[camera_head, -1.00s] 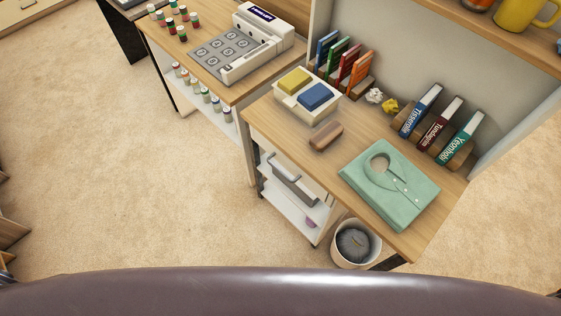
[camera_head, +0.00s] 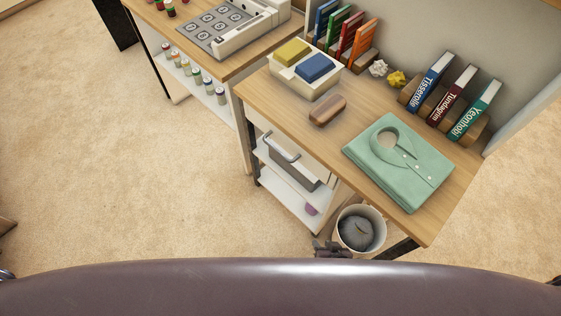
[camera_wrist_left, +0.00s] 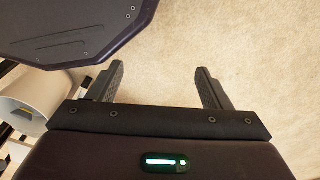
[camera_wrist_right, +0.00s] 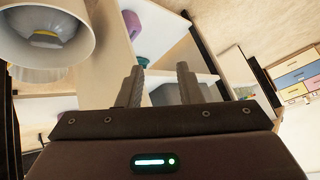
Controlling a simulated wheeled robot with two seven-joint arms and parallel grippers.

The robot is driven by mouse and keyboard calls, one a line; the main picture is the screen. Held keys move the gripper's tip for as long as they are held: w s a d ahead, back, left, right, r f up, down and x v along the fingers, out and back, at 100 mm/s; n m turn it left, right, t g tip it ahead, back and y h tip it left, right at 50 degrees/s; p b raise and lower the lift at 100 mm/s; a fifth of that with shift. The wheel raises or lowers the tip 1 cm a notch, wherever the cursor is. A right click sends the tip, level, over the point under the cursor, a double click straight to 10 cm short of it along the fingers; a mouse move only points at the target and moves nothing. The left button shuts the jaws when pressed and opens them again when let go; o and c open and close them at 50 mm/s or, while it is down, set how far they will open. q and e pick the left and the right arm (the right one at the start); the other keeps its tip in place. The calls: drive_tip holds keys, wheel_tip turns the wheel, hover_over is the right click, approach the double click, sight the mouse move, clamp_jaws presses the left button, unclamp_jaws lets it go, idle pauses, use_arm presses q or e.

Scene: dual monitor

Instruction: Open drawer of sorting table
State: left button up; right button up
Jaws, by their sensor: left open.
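The sorting table (camera_head: 395,213) has a wooden top and white shelves below. A silver bar handle (camera_head: 281,147) shows under its left front edge, above a grey box-like shape; the drawer front is mostly hidden by the tabletop from this angle. My right gripper (camera_head: 331,248) shows at the bottom of the head view, beside the white bin and apart from the handle. In the right wrist view the right gripper (camera_wrist_right: 161,66) has its fingers apart, facing the table's shelves, with nothing visibly held. My left gripper (camera_wrist_left: 160,68) is open and empty above the carpet, outside the head view.
A white bin (camera_head: 378,211) stands under the table's front, close to my right gripper. Carpet at left is clear.

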drive_tip(key=w+a+r+m+t+y+b, duration=0.2)
drive_tip(key=w+a+r+t+b, duration=0.3)
drive_tip(key=w, duration=0.5)
drive_tip(key=m+t+y+b, duration=0.4)
drive_tip(key=t+b, duration=0.2)
drive_tip(key=b, duration=0.2)
approach(280, 152)
drive_tip(key=w, duration=0.2)
drive_tip(key=x, duration=0.7)
drive_tip(key=shift+s+a, duration=0.15)
drive_tip(key=shift+a, duration=0.2)
drive_tip(key=shift+w+a+n+g+y+b, duration=0.3)
drive_tip(key=shift+w, duration=0.2)
use_arm(q)
drive_tip(key=w+d+r, duration=0.3)
drive_tip(key=w, duration=0.6)
drive_tip(key=shift+w+d, duration=0.15)
drive_tip(key=shift+w, duration=0.15)
drive_tip(key=shift+r, duration=0.1)
use_arm(e)
clamp_jaws()
